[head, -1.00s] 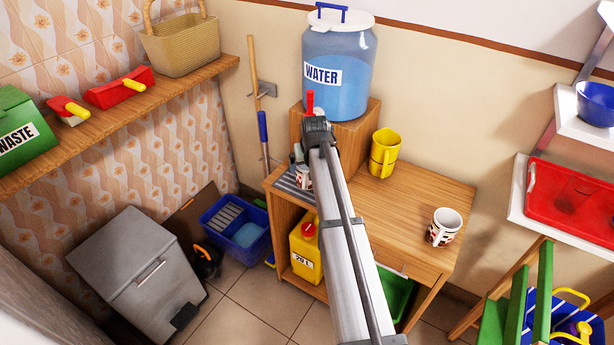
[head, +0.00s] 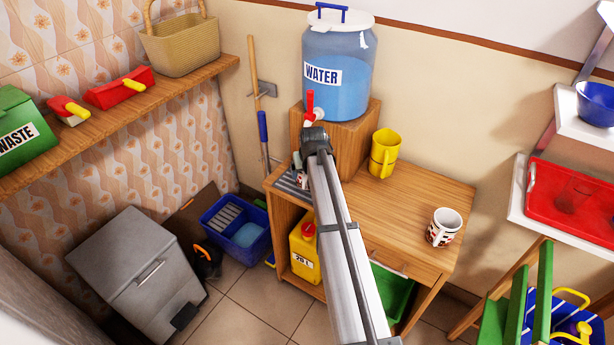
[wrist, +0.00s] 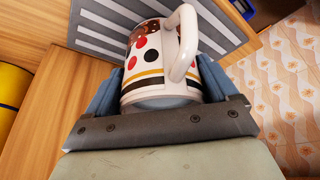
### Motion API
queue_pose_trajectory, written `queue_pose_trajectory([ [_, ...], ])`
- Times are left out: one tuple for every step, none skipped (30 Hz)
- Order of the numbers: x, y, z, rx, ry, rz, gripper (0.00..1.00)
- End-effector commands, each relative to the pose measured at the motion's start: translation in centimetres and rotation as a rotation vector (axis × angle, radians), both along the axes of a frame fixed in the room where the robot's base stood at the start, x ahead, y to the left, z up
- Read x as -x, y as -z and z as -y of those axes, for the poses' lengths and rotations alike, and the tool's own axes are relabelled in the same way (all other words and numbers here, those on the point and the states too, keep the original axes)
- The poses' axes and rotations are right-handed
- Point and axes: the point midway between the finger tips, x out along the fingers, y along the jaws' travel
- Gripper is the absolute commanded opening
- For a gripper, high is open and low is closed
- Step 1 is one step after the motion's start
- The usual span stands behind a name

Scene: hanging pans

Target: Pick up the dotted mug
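The dotted mug (wrist: 150,70) is white with red and black dots, a brown top band and a white handle. It stands at the striped grey drain grate (wrist: 105,25). In the head view only a sliver of the mug (head: 302,181) shows behind my arm. My gripper (wrist: 155,88) has its blue-grey fingers on either side of the mug, one left and one right, with narrow gaps that are hard to judge. The handle points up toward the wrist camera. In the head view my gripper (head: 299,165) is mostly hidden by the arm.
Yellow cups (head: 384,153) and a patterned white mug (head: 444,227) stand on the wooden table (head: 410,195). The water dispenser (head: 338,75) on its wooden block (head: 350,135) rises just behind my arm. The table between the cups and the patterned mug is clear.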

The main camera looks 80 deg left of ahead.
Motion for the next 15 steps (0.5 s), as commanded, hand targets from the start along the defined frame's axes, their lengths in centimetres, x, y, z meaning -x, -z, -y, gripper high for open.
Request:
queue_pose_trajectory([
  [0.0, -0.01, 0.01, 0.0, 0.0, 0.0, 0.74],
  [0.0, -0.01, 0.01, 0.0, 0.0, 0.0, 0.71],
  [0.0, -0.01, 0.01, 0.0, 0.0, 0.0, 0.67],
  [0.0, -0.01, 0.01, 0.0, 0.0, 0.0, 0.65],
  [0.0, -0.01, 0.01, 0.0, 0.0, 0.0, 0.62],
  [0.0, -0.01, 0.02, 0.0, 0.0, 0.0, 0.58],
  [0.0, -0.01, 0.02, 0.0, 0.0, 0.0, 0.55],
  [0.0, -0.01, 0.02, 0.0, 0.0, 0.0, 0.52],
  [0.0, -0.01, 0.02, 0.0, 0.0, 0.0, 0.48],
  [0.0, -0.01, 0.02, 0.0, 0.0, 0.0, 0.45],
  [0.0, -0.02, 0.01, 0.0, 0.0, 0.0, 0.43],
  [0.0, -0.02, 0.01, 0.0, 0.0, 0.0, 0.39],
  [0.0, -0.02, 0.01, 0.0, 0.0, 0.0, 0.36],
  [0.0, -0.02, 0.01, 0.0, 0.0, 0.0, 0.33],
  [-0.01, -0.09, -0.02, -0.001, 0.0, 0.0, 0.29],
])
